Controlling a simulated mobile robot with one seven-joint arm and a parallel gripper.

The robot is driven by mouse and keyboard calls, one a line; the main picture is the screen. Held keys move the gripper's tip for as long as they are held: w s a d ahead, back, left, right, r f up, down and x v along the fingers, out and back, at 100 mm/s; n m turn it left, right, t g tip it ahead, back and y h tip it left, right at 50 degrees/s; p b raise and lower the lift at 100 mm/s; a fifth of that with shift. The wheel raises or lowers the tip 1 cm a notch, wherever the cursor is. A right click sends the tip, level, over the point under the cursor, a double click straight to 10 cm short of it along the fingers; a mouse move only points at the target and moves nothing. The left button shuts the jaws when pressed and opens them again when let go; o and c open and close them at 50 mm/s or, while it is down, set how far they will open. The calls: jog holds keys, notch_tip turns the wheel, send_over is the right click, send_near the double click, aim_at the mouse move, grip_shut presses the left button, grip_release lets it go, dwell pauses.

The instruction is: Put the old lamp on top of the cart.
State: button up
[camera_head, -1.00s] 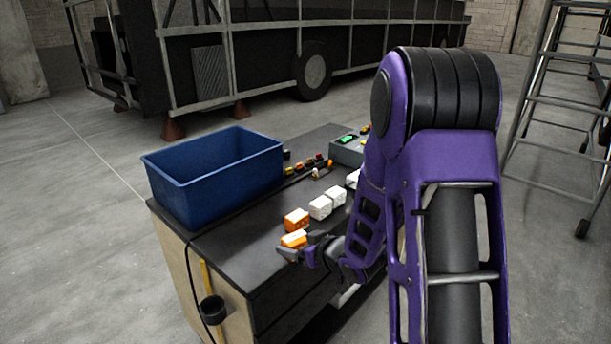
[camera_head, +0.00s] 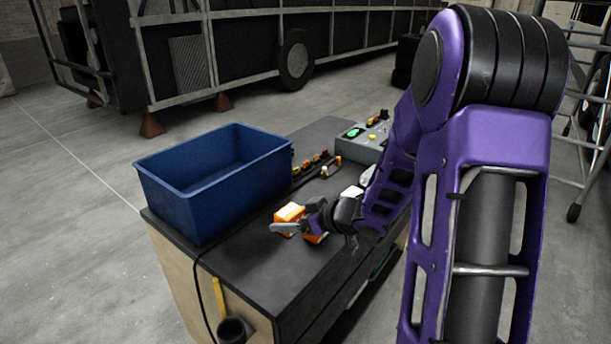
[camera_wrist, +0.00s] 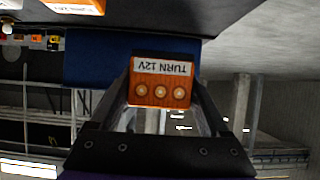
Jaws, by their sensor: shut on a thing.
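My gripper (camera_head: 292,220) is shut on an orange lamp (camera_head: 290,212). In the wrist view the held lamp (camera_wrist: 160,92) sits between the fingers, with a white label "TURN 12V" shown upside down and several round spots. In the head view, my gripper and the lamp appear over the near part of the black-topped cart (camera_head: 262,272), right of the blue bin. A second orange piece (camera_head: 315,238) shows just below my gripper, partly hidden by it. I cannot tell the lamp's exact height above the top.
The open blue bin (camera_head: 215,185) stands on the left end of the top and looks empty. A grey control box (camera_head: 362,146) and several small coloured parts (camera_head: 312,163) lie farther back. A white block (camera_head: 350,192) is partly behind my arm. The near left top is bare.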

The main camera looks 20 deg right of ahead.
aim_at(292, 260)
notch_tip(292, 260, down, 10)
jog(key=b, duration=0.3)
jog(key=shift+f, duration=0.15)
jog(key=o, duration=1.3)
jog(key=shift+s+d+r, duration=0.1)
jog(key=shift+d+r, duration=0.05)
jog(key=shift+r, duration=0.2)
jog(key=p+v, duration=0.2)
jog(key=v, duration=0.9)
jog(key=shift+s+d, duration=0.1)
jog(key=shift+s, duration=0.2)
